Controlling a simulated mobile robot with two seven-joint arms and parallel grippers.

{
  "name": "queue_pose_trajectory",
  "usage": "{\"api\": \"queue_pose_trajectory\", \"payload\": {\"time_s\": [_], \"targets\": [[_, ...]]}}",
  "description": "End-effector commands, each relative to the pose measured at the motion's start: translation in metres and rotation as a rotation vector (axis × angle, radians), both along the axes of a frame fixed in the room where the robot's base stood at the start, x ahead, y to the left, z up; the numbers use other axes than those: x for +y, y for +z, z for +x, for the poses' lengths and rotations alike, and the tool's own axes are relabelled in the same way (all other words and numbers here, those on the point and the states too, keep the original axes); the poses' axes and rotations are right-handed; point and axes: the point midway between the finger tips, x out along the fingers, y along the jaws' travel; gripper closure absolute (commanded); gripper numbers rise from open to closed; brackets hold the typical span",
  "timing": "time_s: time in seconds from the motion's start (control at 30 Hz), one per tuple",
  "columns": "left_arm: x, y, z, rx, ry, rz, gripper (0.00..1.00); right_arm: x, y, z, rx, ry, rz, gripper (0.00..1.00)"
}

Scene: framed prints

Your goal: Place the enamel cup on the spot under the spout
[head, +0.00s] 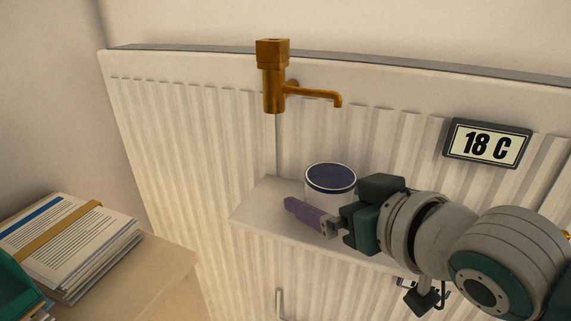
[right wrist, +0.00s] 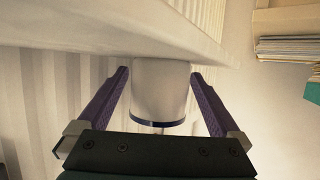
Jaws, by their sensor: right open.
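The enamel cup (head: 330,181), white with a dark blue rim, stands upright on the pale shelf (head: 262,208) in front of the radiator. The brass tap (head: 273,78) is above it, with its spout (head: 320,95) over the cup's area in the head view; I cannot tell if they line up in depth. No marked spot shows. My right gripper (head: 310,210) is open, low at the cup. In the right wrist view its fingers (right wrist: 160,73) lie on either side of the cup (right wrist: 160,92), with small gaps. The cup partly hides it in the head view. My left gripper is not in view.
The ribbed radiator (head: 180,140) stands behind the shelf and carries an "18 C" sign (head: 487,143) at right. A banded paper stack (head: 65,240) and a teal tray (head: 20,285) sit on a wooden surface (head: 165,265) at left. The shelf's left end is clear.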

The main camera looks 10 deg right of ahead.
Motion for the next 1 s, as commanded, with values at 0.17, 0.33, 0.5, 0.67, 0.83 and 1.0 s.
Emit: {"api": "queue_pose_trajectory", "payload": {"time_s": [0.17, 0.33, 0.5, 0.67, 0.83, 1.0], "targets": [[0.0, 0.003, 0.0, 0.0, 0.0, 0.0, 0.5, 0.0, 0.004, 0.0, 0.0, 0.0, 0.0, 0.0], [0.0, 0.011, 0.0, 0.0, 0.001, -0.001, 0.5, -0.006, 0.013, -0.021, 0.002, 0.001, 0.001, 0.0], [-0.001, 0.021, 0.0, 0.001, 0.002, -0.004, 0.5, -0.015, 0.028, -0.055, 0.003, 0.001, 0.0, 0.0], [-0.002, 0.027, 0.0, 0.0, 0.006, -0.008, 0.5, -0.023, 0.039, -0.083, 0.003, 0.0, -0.001, 0.0], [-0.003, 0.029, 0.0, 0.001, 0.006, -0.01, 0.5, -0.028, 0.046, -0.101, 0.002, 0.0, 0.0, 0.0], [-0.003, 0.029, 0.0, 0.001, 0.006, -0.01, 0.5, -0.031, 0.042, -0.113, 0.055, -0.02, -0.019, 0.0]]}}
